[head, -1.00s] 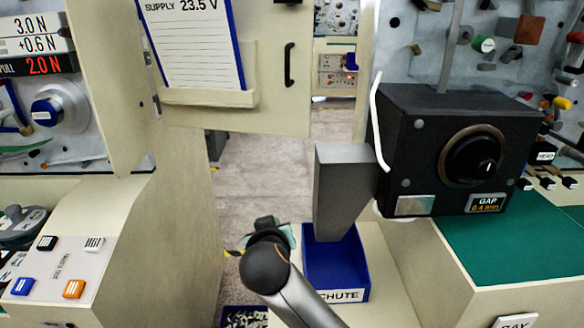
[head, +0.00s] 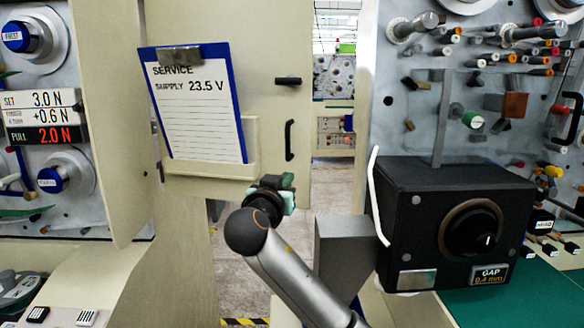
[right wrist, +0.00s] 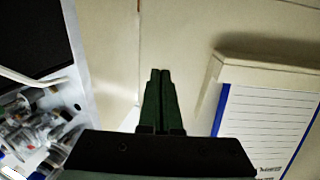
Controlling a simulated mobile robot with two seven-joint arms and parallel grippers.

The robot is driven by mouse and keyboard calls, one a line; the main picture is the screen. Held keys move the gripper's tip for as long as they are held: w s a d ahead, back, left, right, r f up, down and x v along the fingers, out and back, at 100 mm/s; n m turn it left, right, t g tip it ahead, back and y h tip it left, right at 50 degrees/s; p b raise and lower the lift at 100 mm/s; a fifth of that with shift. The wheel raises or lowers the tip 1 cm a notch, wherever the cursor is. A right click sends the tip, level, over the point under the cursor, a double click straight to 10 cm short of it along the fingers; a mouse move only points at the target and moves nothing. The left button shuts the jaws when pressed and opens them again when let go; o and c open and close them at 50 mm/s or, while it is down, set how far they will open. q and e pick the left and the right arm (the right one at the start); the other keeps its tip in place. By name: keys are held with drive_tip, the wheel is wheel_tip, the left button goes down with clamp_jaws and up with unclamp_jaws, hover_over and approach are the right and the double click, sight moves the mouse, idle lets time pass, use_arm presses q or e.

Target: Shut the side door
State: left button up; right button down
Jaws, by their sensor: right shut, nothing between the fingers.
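The side door (head: 265,105) is a cream panel hinged at its left. It stands swung out from the cabinet, with a gap at its right edge. It carries a blue clipboard (head: 200,105) in a pocket and a black pull handle (head: 289,140). My right gripper (head: 282,188) is in front of the door's lower part, below the handle. In the right wrist view its fingers (right wrist: 161,100) are shut and empty, pointing along the cream surface beside the clipboard (right wrist: 265,125). I cannot tell whether they touch the door. My left gripper is not in view.
A black gap unit (head: 450,220) with a dial and a white bent rod (head: 376,200) stands close right of my arm. A grey chute (head: 343,250) is beside my forearm. The left cabinet (head: 40,110) has dials and displays. Open floor shows through the gap (head: 330,185).

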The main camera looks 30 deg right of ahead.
sight(295, 167)
drive_tip(key=p+x, duration=0.1)
drive_tip(key=x, duration=0.5)
idle(0.3)
